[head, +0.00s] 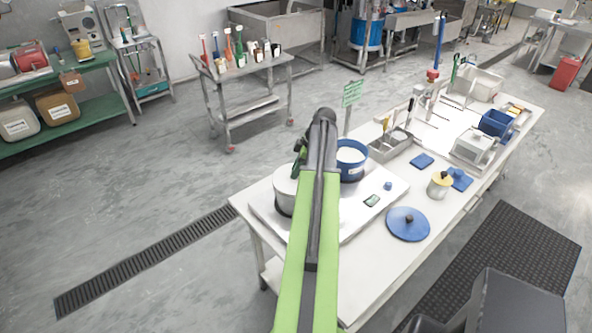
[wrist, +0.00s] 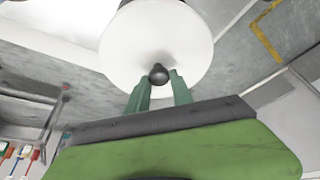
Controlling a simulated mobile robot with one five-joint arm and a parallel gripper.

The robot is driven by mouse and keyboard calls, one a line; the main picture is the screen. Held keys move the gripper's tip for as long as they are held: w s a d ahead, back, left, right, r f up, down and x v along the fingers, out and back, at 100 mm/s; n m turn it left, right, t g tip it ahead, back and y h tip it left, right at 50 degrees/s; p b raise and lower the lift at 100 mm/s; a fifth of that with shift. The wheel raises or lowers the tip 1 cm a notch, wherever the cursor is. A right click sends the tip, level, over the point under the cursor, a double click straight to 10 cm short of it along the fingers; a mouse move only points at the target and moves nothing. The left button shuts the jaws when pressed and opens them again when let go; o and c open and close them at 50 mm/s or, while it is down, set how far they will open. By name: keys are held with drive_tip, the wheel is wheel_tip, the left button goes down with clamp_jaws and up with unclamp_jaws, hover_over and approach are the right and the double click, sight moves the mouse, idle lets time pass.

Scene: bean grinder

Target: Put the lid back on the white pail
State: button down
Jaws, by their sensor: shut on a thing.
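The white lid (wrist: 155,50) is a round white disc with a dark knob (wrist: 158,74). My gripper (wrist: 158,90) is shut on that knob, one green finger on each side. My arm covers the pail's right side. I cannot tell whether the lid touches the pail's rim or sits a little above it.
A blue pail (head: 352,160) with white contents stands close on the right, beyond my arm. A blue lid (head: 408,224) lies at the table's near edge. A metal tray (head: 391,144), a yellow-topped pot (head: 440,184) and blue cloths (head: 422,160) are further right. The floor left of the table is clear.

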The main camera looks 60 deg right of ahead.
idle(0.3)
drive_tip(key=c, duration=0.6)
unclamp_jaws()
drive_tip(key=shift+o, duration=0.2)
wheel_tip(320, 180, up, 7)
drive_tip(key=p, duration=0.7)
drive_tip(key=shift+c, duration=0.2)
clamp_jaws()
idle(1.0)
drive_tip(key=shift+f, duration=0.25)
